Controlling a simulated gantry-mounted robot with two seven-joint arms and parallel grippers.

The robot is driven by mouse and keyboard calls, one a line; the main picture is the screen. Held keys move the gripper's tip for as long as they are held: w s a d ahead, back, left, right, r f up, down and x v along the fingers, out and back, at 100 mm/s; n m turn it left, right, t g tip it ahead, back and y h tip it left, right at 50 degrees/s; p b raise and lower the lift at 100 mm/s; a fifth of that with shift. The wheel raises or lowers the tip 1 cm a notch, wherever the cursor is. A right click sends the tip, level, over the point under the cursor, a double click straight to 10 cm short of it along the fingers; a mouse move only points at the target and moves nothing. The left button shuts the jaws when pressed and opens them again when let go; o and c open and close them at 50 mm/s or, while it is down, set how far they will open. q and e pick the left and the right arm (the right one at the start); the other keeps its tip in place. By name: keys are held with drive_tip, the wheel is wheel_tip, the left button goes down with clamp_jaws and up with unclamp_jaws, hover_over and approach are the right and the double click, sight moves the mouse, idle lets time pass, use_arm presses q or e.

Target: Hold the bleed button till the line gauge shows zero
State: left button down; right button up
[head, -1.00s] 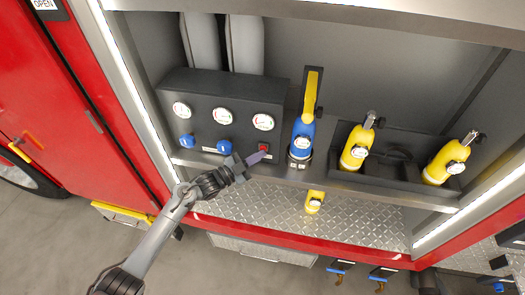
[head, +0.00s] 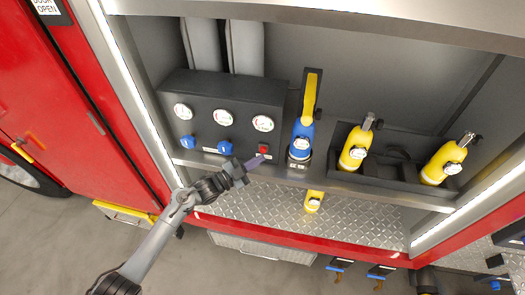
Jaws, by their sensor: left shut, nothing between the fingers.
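A red button (head: 264,150) sits low on the right side of the dark panel (head: 246,92). The panel carries a left gauge (head: 182,111), a middle gauge (head: 223,119) and a right gauge (head: 262,124); their needles and labels are too small to read. My left gripper (head: 257,160) is shut and empty. Its purple-grey fingertips are just below and left of the red button, seemingly apart from it, and the button face shows clear. My right gripper is not in view.
Two blue knobs (head: 187,142) (head: 224,147) sit under the left and middle gauges. A blue and yellow hand pump (head: 301,135) stands right of the panel. Yellow cylinders (head: 354,149) (head: 443,163) stand in a dark tray further right. The diamond-plate floor (head: 270,204) below is mostly clear.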

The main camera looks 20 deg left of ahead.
use_arm(q)
drive_tip(key=s+p, duration=0.2)
drive_tip(key=s, duration=0.1)
drive_tip(key=s+p, duration=0.2)
drive_tip(key=shift+d, duration=0.3)
drive_tip(key=shift+f, duration=0.1)
idle(0.3)
